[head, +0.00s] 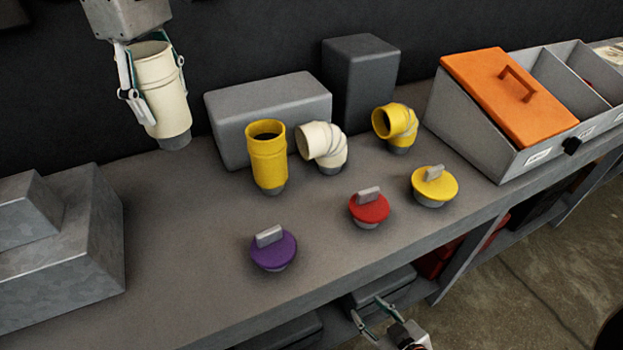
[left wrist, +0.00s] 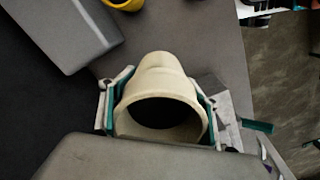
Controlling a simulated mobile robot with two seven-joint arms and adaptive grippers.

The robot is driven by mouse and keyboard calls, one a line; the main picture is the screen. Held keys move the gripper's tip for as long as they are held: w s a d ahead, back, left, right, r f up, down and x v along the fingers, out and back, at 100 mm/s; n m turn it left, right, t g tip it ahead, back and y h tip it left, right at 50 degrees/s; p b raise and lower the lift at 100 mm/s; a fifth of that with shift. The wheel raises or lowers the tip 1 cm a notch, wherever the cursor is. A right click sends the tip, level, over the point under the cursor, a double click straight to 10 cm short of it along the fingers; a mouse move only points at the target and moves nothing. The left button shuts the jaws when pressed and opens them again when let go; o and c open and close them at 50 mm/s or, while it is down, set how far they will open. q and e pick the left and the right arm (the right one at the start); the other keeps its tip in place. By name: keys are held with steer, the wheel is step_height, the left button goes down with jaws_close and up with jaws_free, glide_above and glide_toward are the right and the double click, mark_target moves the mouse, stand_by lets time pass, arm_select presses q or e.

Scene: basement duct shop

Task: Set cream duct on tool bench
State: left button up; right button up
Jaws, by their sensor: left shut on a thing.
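The straight cream duct (head: 160,92) with a grey lower end is upright at the upper left in the head view. My left gripper (head: 152,88) is shut on it, one finger on each side. The duct also shows in the left wrist view (left wrist: 160,85), its open round mouth facing the camera. Its grey end appears over the back left of the tool bench (head: 190,240); I cannot tell whether it touches. My right gripper (head: 378,312) is at the bottom of the head view, in front of the bench edge, fingers spread and empty.
A yellow duct (head: 268,160), cream elbow (head: 321,146) and yellow elbow (head: 396,124) stand before grey boxes (head: 270,105). Purple (head: 273,248), red (head: 369,207) and yellow (head: 434,187) caps lie in front. An orange-lidded bin (head: 515,95) is right, metal blocks (head: 60,240) left. Bench left-centre is clear.

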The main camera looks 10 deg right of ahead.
arm_select(q)
steer(key=shift+w, duration=0.15)
steer(key=shift+f, duration=0.15)
step_height(320, 180, down, 20)
steer(key=shift+r+b, duration=0.2)
steer(key=shift+b, duration=0.35)
arm_select(e)
steer(key=shift+s+f, duration=0.3)
steer(key=shift+f, duration=0.6)
arm_select(q)
steer(key=o, duration=1.2)
steer(key=shift+o, duration=0.9)
arm_select(e)
steer(key=shift+w+r, duration=0.1)
steer(key=shift+r, duration=0.05)
